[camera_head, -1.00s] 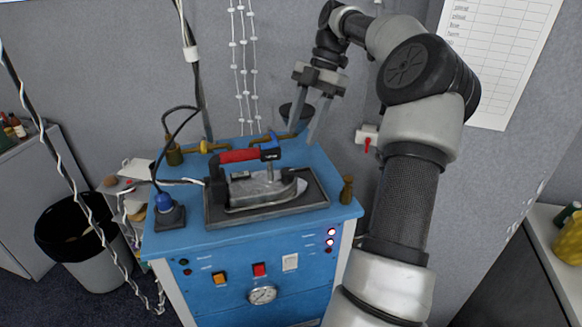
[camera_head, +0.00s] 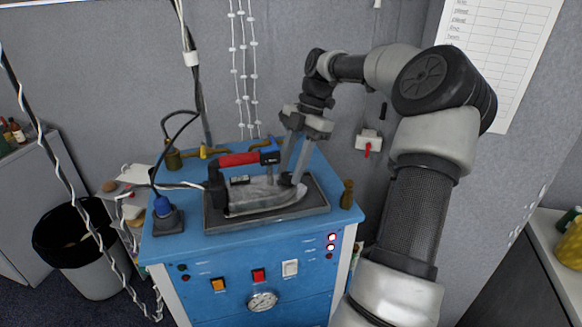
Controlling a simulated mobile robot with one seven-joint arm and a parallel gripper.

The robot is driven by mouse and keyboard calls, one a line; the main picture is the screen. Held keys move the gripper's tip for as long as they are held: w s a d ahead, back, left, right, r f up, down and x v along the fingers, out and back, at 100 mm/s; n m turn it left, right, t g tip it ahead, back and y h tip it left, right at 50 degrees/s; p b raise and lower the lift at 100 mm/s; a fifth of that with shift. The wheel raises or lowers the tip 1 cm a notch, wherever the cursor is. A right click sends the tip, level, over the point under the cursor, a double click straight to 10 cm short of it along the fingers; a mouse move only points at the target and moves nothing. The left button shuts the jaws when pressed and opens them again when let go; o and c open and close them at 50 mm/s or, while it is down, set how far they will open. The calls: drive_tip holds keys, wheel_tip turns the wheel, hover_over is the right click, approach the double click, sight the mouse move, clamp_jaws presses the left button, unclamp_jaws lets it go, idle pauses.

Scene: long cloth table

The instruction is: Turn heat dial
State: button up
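An iron with a red handle (camera_head: 239,159) and a grey metal body (camera_head: 258,194) sits on a dark tray (camera_head: 240,222) on top of the blue machine. A small dark knob (camera_head: 286,180) shows at the right part of the iron; I take it for the heat dial, but its markings are too small to see. My gripper (camera_head: 292,178) points down over this part of the iron. Its two grey fingers are apart, with the tips at the knob. The fingers partly hide the knob, and whether they touch it cannot be told.
The blue machine (camera_head: 215,265) has buttons, lights and a gauge (camera_head: 262,301) on its front. Cables hang at the left. A wall (camera_head: 285,60) stands close behind.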

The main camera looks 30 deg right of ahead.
drive_tip(key=c, duration=0.6)
drive_tip(key=shift+c, duration=0.2)
drive_tip(key=shift+m, duration=0.3)
drive_tip(key=m+t, duration=0.1)
drive_tip(key=m, duration=0.1)
drive_tip(key=shift+s+m+b, duration=0.2)
drive_tip(key=shift+m+b, duration=0.2)
drive_tip(key=m, duration=0.1)
drive_tip(key=m+t+b, duration=0.1)
drive_tip(key=m, duration=0.1)
drive_tip(key=shift+s+a+m+t+h, duration=0.1)
drive_tip(key=shift+s+m+t+h, duration=0.05)
drive_tip(key=shift+m+t+h, duration=0.15)
drive_tip(key=m, duration=0.1)
drive_tip(key=m+t+h+b, duration=0.1)
drive_tip(key=m, duration=0.1)
drive_tip(key=m+b, duration=0.1)
drive_tip(key=m, duration=0.1)
drive_tip(key=shift+s+a, duration=0.2)
drive_tip(key=shift+a, duration=0.05)
drive_tip(key=shift+a+m+t+h+b, duration=0.1)
drive_tip(key=shift+m+t+h+b, duration=0.3)
drive_tip(key=shift+m, duration=0.8)
drive_tip(key=shift+a+m+t+h+b, duration=0.15)
drive_tip(key=shift+m+h+b, duration=0.3)
drive_tip(key=shift+m, duration=0.75)
